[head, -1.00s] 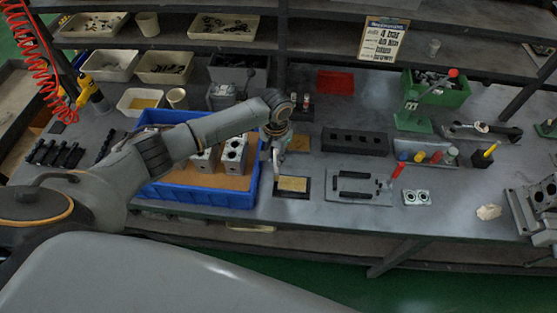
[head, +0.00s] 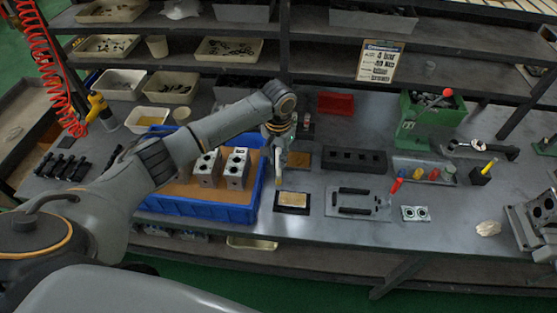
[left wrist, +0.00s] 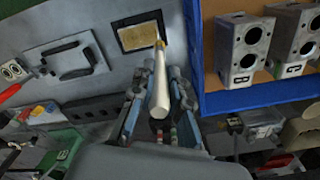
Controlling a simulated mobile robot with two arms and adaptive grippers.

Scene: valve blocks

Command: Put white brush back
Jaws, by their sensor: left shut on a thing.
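The white brush (left wrist: 161,85) is held between the fingers of my left gripper (head: 279,168), which is shut on it. In the left wrist view its pale handle runs between the two fingers, and its narrow yellowish tip points away from the gripper. In that view the tip overlaps the edge of a tan pad in a black frame (left wrist: 138,36). In the head view that pad (head: 292,200) lies on the bench just below and right of the gripper. I cannot tell whether the tip touches it. My right gripper is not in view.
A blue bin (head: 200,212) with metal valve blocks (head: 237,170) stands left of the gripper. A second brown pad (head: 298,159) lies behind. A grey plate with black bars (head: 358,203), a black block with holes (head: 353,161) and a green press (head: 410,135) are to the right.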

